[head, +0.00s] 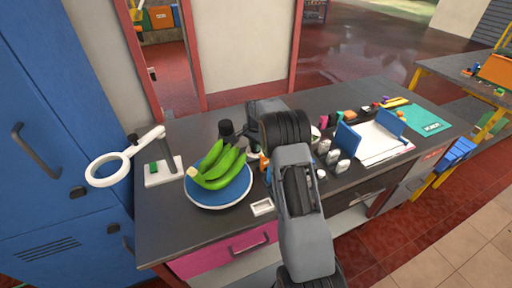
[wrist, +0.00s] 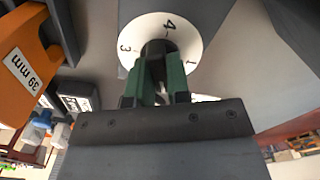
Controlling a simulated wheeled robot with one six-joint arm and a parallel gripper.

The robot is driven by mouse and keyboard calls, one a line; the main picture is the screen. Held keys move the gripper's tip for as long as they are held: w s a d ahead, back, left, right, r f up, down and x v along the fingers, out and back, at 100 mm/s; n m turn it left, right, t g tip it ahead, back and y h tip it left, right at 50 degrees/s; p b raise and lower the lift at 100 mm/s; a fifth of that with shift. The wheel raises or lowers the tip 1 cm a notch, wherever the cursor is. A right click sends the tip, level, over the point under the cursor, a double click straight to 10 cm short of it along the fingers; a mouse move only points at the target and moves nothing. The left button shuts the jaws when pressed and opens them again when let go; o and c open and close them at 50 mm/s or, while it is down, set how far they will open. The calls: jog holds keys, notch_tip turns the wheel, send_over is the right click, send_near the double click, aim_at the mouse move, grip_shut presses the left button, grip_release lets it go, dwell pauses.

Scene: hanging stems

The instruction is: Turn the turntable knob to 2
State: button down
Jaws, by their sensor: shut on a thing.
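In the wrist view a white dial disc (wrist: 188,45) shows the numbers 4, 3 and 1. The number 2 is not visible. A dark knob (wrist: 158,46) stands in the middle of the disc. My gripper (wrist: 163,66), with green-padded fingers, is shut on the knob. Which number the knob points to I cannot tell. In the head view my arm covers the gripper, and the dial and knob cannot be made out there.
A blue plate (head: 222,202) with green bananas (head: 217,166) stands left of my arm on the dark counter (head: 160,225). A white ring magnifier (head: 107,169) stands farther left. Small bottles, a blue-ended tray (head: 378,143) and a teal mat (head: 424,119) are on the right. An orange piece marked 39 mm (wrist: 28,55) is near my wrist.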

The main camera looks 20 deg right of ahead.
jog(key=m, duration=0.4)
jog(key=shift+m+b, duration=0.3)
jog(key=shift+b, duration=0.1)
dwell(0.5)
jog(key=c, duration=1.1)
grip_release()
jog(key=shift+r, duration=0.1)
notch_tip(320, 180, up, 14)
jog(key=shift+f+b, duration=0.15)
jog(key=shift+b, duration=0.15)
